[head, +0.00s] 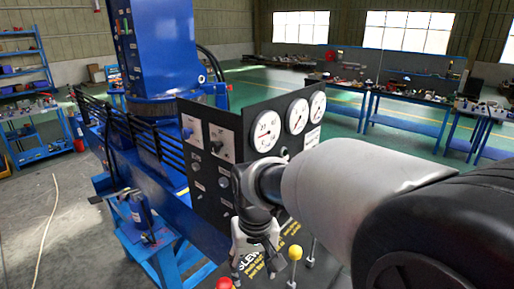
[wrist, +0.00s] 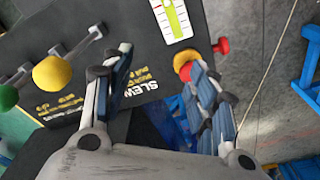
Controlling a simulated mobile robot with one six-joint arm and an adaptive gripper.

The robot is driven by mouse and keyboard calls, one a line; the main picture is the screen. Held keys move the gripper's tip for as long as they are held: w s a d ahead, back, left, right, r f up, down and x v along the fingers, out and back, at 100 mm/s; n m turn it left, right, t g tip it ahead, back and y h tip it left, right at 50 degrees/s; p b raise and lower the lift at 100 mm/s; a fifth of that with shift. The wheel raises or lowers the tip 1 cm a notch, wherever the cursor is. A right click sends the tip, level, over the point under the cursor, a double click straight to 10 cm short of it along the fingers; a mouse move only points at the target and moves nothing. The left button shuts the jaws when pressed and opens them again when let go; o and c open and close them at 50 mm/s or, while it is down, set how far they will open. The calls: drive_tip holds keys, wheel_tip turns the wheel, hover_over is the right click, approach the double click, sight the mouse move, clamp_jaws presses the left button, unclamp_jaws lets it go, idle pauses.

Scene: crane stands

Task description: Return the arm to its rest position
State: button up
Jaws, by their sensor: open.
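My gripper (head: 256,264) is open, pointing down in front of the black control panel (head: 213,180) of the blue crane stand. In the wrist view its two fingers (wrist: 156,68) stand apart with nothing held between them. Behind and between them lies the panel's lower face with the "SLEW" lettering (wrist: 160,88). My arm reaches in from the right of the head view and hides part of the panel. A knob with red and yellow (wrist: 186,62) shows close to the right fingertip; I cannot tell whether they touch.
Yellow (wrist: 53,74) and green (wrist: 7,97) ball-topped levers stand left of the gripper in the wrist view. A red knob (head: 224,284) is below it in the head view. Gauges (head: 267,130) line the panel's top. Workbenches (head: 410,108) stand behind; floor at left is mostly open.

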drive_tip(key=s+d+f+m+t+b, duration=0.1)
drive_tip(key=s+d+f+b, duration=0.4)
drive_tip(key=s+d+b, duration=0.2)
drive_tip(key=s+d+f+m+t+b, duration=0.2)
drive_tip(key=s+d+f+b, duration=0.3)
drive_tip(key=s, duration=0.7)
drive_tip(key=d+b, duration=0.2)
drive_tip(key=d, duration=0.1)
drive_tip(key=shift+d+b, duration=0.15)
drive_tip(key=shift+b, duration=0.15)
